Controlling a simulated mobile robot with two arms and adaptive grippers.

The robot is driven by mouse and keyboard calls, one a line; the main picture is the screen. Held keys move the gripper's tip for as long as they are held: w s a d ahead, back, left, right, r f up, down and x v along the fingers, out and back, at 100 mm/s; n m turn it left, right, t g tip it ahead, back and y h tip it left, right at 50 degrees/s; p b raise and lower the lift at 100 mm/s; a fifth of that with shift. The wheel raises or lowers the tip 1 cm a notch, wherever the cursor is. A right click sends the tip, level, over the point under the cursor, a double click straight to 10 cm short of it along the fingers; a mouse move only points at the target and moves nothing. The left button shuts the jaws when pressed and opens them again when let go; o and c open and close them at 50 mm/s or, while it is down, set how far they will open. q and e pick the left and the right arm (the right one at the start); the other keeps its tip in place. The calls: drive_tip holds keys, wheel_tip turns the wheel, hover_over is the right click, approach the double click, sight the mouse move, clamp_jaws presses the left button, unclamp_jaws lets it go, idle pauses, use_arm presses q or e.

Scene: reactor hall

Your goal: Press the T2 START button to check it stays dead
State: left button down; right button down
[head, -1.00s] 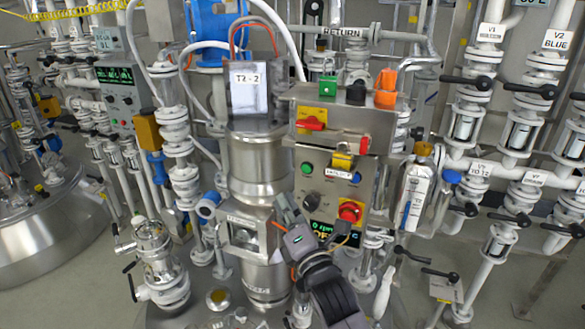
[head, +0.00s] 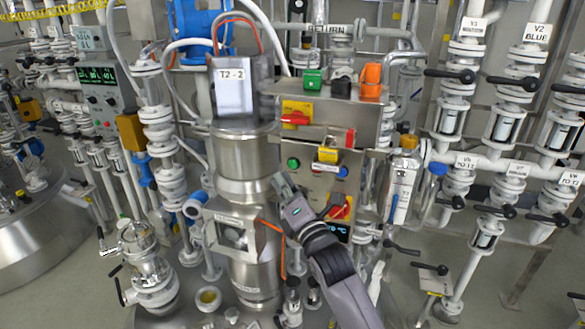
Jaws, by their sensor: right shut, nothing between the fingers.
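My right gripper and wrist hide the panel's lower left, including the black knob. My left gripper is not in view.
Valves and pipes stand on the right.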

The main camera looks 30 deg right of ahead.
drive_tip(key=shift+w+d, duration=0.8)
drive_tip(key=shift+d, duration=0.1)
drive_tip(key=shift+w+d, duration=0.1)
idle(0.8)
drive_tip(key=shift+w+d, duration=0.2)
drive_tip(key=shift+w+d, duration=0.2)
drive_tip(key=shift+d, duration=0.1)
idle(0.9)
drive_tip(key=shift+a, duration=0.1)
drive_tip(key=shift+s+a+p, duration=0.4)
drive_tip(key=shift+s+a, duration=0.1)
drive_tip(key=shift+s, duration=0.05)
drive_tip(key=shift+s+a+p, duration=0.55)
drive_tip(key=shift+s+a, duration=1.1)
drive_tip(key=shift+a, duration=0.25)
